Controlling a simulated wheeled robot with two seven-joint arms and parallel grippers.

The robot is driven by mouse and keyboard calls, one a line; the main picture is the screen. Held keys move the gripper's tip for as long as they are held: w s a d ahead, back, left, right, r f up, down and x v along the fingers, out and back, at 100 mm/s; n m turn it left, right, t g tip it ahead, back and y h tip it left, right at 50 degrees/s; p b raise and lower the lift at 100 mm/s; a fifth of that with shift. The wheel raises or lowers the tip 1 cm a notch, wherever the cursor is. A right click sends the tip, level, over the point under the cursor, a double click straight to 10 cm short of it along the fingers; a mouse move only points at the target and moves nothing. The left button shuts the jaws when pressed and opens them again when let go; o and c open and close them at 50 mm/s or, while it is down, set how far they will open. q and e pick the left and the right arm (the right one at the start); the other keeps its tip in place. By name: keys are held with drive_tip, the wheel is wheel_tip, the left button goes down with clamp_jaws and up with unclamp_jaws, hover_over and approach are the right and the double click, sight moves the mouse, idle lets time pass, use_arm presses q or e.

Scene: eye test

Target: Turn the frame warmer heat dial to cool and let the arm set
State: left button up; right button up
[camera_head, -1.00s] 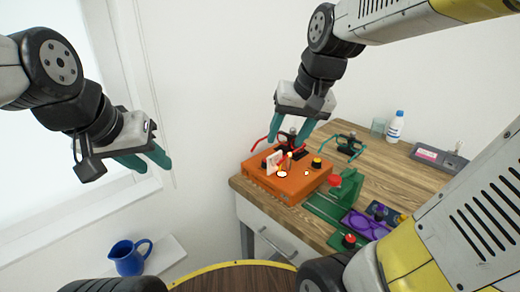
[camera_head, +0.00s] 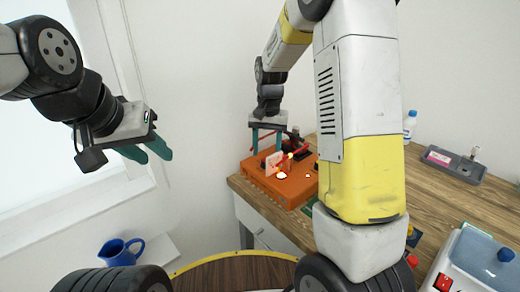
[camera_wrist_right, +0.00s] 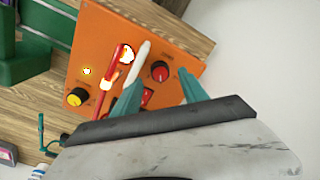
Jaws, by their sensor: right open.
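The orange frame warmer box (camera_head: 290,190) sits at the table's corner; it also shows in the right wrist view (camera_wrist_right: 96,34). There, a red dial (camera_wrist_right: 160,71) and a yellow dial (camera_wrist_right: 75,97) are on its face. A red glasses arm (camera_wrist_right: 112,68) lies by a glowing spot, beside a white piece (camera_wrist_right: 138,63). My right gripper (camera_head: 267,150) is open and empty over the box; in the wrist view its fingers (camera_wrist_right: 162,78) appear on either side of the red dial. Contact cannot be told. My left gripper (camera_head: 155,157) is open and empty, away from the table.
My right arm hides much of the table. A blue jug (camera_head: 119,252) stands low at the left.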

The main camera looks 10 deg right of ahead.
sight(266, 161)
drive_tip(key=shift+f, duration=1.95)
clamp_jaws()
